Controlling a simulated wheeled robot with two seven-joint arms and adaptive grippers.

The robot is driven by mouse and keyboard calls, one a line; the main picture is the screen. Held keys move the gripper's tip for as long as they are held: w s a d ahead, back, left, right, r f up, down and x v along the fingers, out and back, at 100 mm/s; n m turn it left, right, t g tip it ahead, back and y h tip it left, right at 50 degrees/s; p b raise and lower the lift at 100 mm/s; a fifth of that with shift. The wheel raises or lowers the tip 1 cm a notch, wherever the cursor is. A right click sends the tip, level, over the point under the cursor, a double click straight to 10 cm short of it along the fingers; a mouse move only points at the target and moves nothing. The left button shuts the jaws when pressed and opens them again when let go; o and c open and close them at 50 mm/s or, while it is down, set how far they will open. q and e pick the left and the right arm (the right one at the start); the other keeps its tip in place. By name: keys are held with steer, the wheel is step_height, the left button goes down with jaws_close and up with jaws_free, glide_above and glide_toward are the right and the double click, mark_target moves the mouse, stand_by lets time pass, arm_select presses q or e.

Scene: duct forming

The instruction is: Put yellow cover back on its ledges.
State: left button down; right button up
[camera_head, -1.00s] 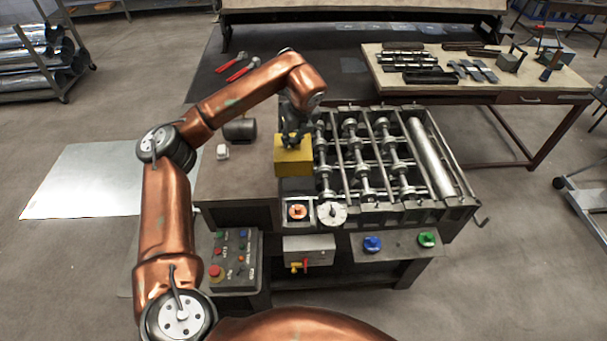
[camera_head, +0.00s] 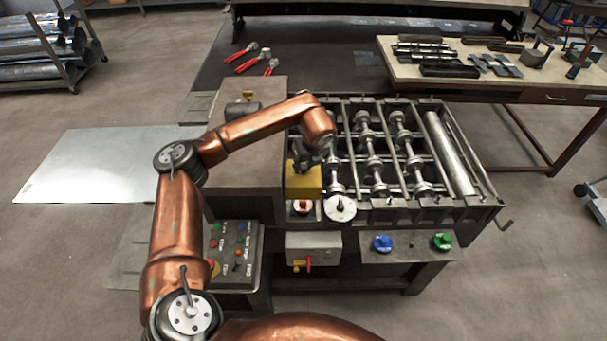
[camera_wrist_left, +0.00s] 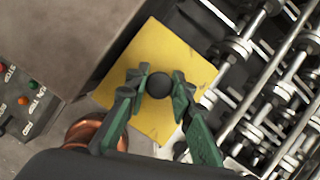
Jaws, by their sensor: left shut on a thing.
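The yellow cover (camera_head: 304,181) is a small box-like piece with a dark round knob on top. It hangs at the left front end of the roller machine, just above the orange button and the white dial. My left gripper (camera_head: 312,158) is above it. In the left wrist view, the green fingers of the left gripper (camera_wrist_left: 158,90) close around the black knob (camera_wrist_left: 158,85), with the yellow top face (camera_wrist_left: 150,50) spread below. The ledges cannot be made out under the cover. My right gripper is not in view.
The roller frame (camera_head: 390,150) lies directly right of the cover. A white dial (camera_head: 340,208) and an orange button (camera_head: 302,207) sit just in front. A control panel (camera_head: 233,250) is at the left front. Blue (camera_head: 382,243) and green (camera_head: 443,240) knobs are at the right front.

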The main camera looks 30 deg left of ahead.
arm_select(q)
steer(key=shift+s+f, duration=0.1)
steer(key=shift+f, duration=0.9)
steer(key=shift+f+b, duration=1.95)
steer(key=shift+f, duration=2)
steer(key=shift+f+b, duration=0.1)
steer(key=shift+b, duration=0.2)
steer(key=shift+f+b, duration=0.4)
steer(key=shift+f, duration=0.1)
steer(key=shift+f, duration=0.1)
steer(key=shift+f+b, duration=0.5)
steer(key=shift+b, duration=0.1)
